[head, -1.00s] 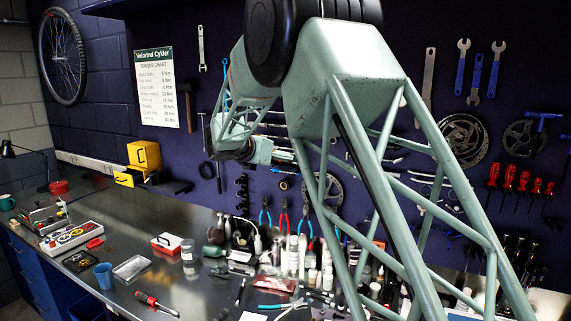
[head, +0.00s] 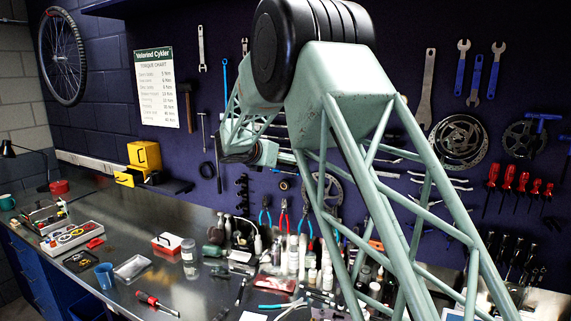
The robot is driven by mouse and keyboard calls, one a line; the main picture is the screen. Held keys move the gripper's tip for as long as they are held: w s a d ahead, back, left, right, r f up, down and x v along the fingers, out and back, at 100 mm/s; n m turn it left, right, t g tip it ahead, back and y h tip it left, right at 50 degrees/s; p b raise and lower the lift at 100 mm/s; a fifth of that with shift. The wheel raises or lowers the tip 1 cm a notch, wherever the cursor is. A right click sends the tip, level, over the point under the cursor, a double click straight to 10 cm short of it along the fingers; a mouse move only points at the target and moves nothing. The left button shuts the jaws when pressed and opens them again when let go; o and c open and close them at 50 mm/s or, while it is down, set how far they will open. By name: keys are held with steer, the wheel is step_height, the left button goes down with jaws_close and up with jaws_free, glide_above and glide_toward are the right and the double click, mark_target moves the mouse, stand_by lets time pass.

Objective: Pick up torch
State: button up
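I cannot pick out the torch with certainty among the small items on the metal bench (head: 130,225). Several dark, slim things lie there, too small to tell apart, and my arm covers part of the right side. My arm rises from the lower right to an elbow at the top, and its forearm reaches back toward the tool wall. My wrist (head: 262,153) is raised well above the bench, in front of the wall. The gripper fingers are not clear behind my arm's frame, and I see nothing plainly held.
A red-handled screwdriver (head: 157,304), a blue cup (head: 104,276), a clear tray (head: 132,267) and a parts tray (head: 73,238) stand on the left. White bottles (head: 293,258) crowd the middle. A yellow bin (head: 145,156) is at the back. Some bench around the screwdriver is bare.

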steer(key=shift+x, duration=1.1)
steer(key=shift+c, duration=0.5)
steer(key=c, duration=0.9)
steer(key=shift+o, duration=0.2)
steer(key=shift+r, duration=0.15)
steer(key=s+a+b, duration=0.1)
steer(key=s+a, duration=0.2)
steer(key=s, duration=0.5)
steer(key=s+a+r+b, duration=0.1)
steer(key=s+a, duration=0.2)
steer(key=s, duration=0.5)
steer(key=shift+s+a, duration=0.25)
steer(key=shift+s, duration=0.15)
steer(key=shift+r, duration=0.1)
